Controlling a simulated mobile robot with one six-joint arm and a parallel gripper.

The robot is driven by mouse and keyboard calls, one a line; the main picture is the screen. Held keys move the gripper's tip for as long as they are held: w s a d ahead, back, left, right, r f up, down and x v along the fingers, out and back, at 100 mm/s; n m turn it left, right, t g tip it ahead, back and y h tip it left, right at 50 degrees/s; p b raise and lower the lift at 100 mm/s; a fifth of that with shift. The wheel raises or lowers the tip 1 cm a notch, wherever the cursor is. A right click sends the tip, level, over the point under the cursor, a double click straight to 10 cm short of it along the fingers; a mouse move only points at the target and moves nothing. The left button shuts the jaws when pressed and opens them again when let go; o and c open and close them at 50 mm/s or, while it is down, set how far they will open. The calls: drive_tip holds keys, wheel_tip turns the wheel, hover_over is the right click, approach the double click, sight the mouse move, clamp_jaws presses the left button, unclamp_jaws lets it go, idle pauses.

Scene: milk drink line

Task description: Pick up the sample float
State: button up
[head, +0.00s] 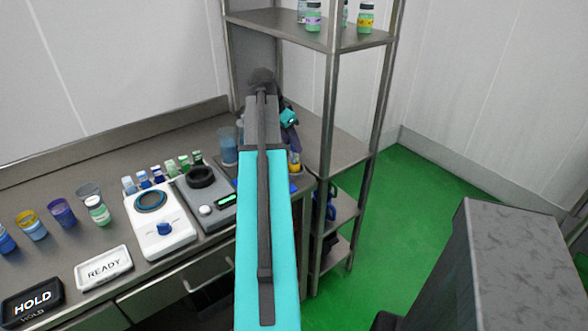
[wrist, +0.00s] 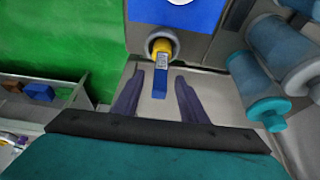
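A small piece with a yellow round top, a pale label and a blue end (wrist: 160,86) appears to be the sample float. In the wrist view it lies between the two fingers of my gripper (wrist: 160,76), with visible gaps on both sides. The fingers are open and do not appear to touch it. Its yellow part sits at a round grey opening or holder (wrist: 151,42). In the head view a small yellow item (head: 294,160) shows beside my arm at the counter's right end.
Clear blue cylinders (wrist: 252,86) stand close to the right of my gripper in the wrist view. A blue panel (wrist: 175,13) is above the float. The metal shelf rack (head: 329,90) is close to my arm. Two weighing devices (head: 160,222) and several cups stand on the counter.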

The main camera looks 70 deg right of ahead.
sight(294, 156)
drive_tip(key=shift+p+x, duration=0.3)
drive_tip(key=shift+x, duration=1.45)
drive_tip(key=shift+w, duration=0.1)
drive_tip(key=shift+c, duration=0.4)
clamp_jaws()
